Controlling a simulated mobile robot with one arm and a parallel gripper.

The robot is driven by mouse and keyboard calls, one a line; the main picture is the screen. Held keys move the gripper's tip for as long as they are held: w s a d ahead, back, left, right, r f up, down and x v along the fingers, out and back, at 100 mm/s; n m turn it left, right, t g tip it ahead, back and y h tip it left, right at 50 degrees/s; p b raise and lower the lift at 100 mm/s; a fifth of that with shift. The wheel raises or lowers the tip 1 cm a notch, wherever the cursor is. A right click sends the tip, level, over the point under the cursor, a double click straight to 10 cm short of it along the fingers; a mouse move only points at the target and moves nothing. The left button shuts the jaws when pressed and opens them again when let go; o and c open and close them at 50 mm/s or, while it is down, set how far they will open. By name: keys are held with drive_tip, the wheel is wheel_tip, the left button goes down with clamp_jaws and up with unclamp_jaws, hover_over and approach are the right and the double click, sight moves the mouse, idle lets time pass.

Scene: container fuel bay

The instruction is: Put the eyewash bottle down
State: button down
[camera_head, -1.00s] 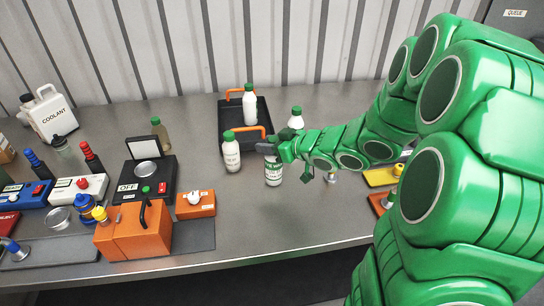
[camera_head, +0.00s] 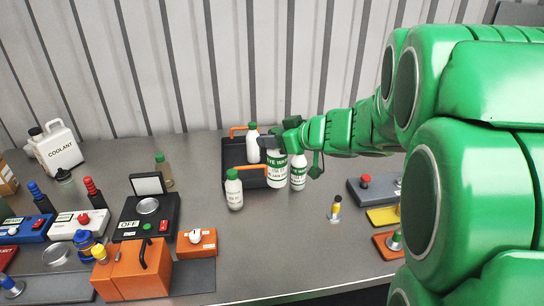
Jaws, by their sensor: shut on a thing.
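The eyewash bottle (camera_head: 277,170), white with a green "EYE WASH" label, is in my gripper (camera_head: 272,142). My gripper is shut on it near its top, and the bottle hangs upright. It overlaps the right end of the black tray with orange handles (camera_head: 236,152) in the picture. I cannot tell whether its base touches anything. A second white bottle with a green label (camera_head: 298,172) stands close on its right. A white bottle with a green cap (camera_head: 253,146) stands in the tray. The gripper's fingers are partly hidden by the arm and bottles.
A white green-capped bottle (camera_head: 234,190) stands in front of the tray. A brownish bottle (camera_head: 164,171) stands to the left. An orange switch box (camera_head: 196,242) and black OFF device (camera_head: 146,218) are at front left. The bench front centre (camera_head: 275,245) is clear.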

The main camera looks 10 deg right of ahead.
wheel_tip(320, 180, up, 3)
drive_tip(key=shift+f, duration=0.1)
drive_tip(key=shift+w+r, duration=0.2)
drive_tip(key=shift+w, duration=0.25)
drive_tip(key=w+a+f+n+g+y, duration=0.2)
drive_tip(key=w+a+f+n+g, duration=0.15)
drive_tip(key=w, duration=0.55)
drive_tip(key=w+a+f+n+g+y, duration=0.15)
drive_tip(key=w+a+f, duration=0.35)
drive_tip(key=w, duration=0.5)
drive_tip(key=w+f, duration=0.5)
drive_tip(key=f, duration=0.3)
drive_tip(key=shift+a+f, duration=0.25)
drive_tip(key=shift+f, duration=0.25)
drive_tip(key=c, duration=0.7)
unclamp_jaws()
drive_tip(key=shift+s, duration=0.1)
